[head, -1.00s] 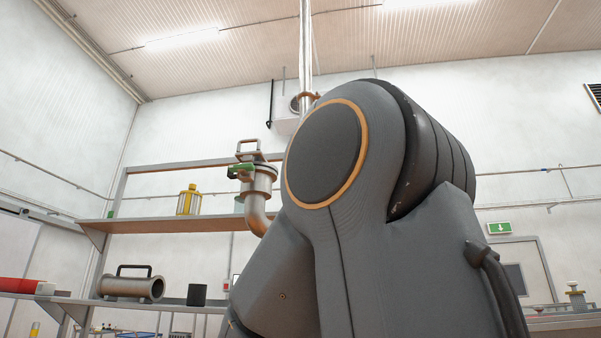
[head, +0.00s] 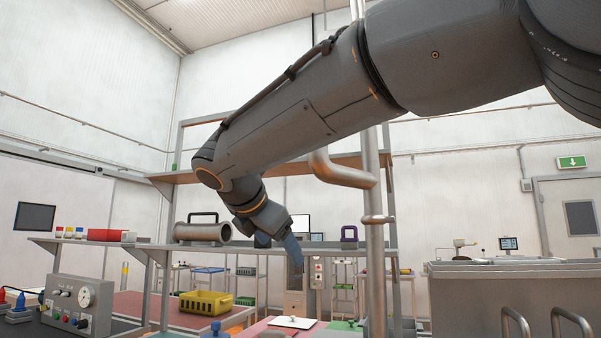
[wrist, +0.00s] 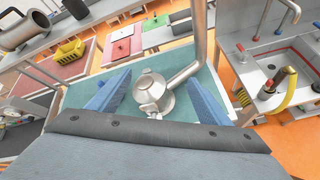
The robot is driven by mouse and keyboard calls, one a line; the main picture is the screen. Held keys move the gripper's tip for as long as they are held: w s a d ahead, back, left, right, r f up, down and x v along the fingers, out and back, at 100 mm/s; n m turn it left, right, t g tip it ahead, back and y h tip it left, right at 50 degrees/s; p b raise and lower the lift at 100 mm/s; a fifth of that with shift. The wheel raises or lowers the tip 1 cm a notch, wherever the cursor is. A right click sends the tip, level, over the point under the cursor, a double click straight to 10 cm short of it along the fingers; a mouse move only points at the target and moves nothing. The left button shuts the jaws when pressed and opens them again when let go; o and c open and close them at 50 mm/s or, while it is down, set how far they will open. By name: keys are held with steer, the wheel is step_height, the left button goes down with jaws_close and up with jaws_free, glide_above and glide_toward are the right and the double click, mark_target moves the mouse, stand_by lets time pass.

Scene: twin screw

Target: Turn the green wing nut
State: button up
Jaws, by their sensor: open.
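I cannot make out the green wing nut in either view now. In the head view a bent steel pipe (head: 342,174) branches from the upright pipe, and its upper end is hidden behind my arm. In the wrist view a round metal fitting (wrist: 154,88) sits at the end of a similar pipe, with a small clamp-like part on its near side; I see no green on it. My gripper (wrist: 155,80) is open, its blue fingers on either side of the fitting in the picture. The distance to it is unclear. The gripper also shows in the head view (head: 291,246), pointing down.
A shelf rack (head: 165,179) stands behind my arm, holding a handled metal cylinder (head: 202,233). A yellow crate (head: 205,304) lies lower down. A control box (head: 78,303) is at left, and a steel cabinet (head: 510,285) with bar handles is at right.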

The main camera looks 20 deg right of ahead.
steer(key=s+r+n+t+h+p, duration=0.1)
steer(key=s+r+n+t+h, duration=0.2)
steer(key=r, duration=1.3)
steer(key=s+r+n+t+h, duration=0.15)
steer(key=s+r, duration=0.35)
steer(key=r, duration=1.1)
steer(key=p+x, duration=0.2)
steer(key=x, duration=0.5)
steer(key=shift+w, duration=0.35)
steer(key=shift+d+n, duration=0.1)
steer(key=shift+n, duration=0.15)
steer(key=c, duration=1)
steer(key=shift+c, duration=0.2)
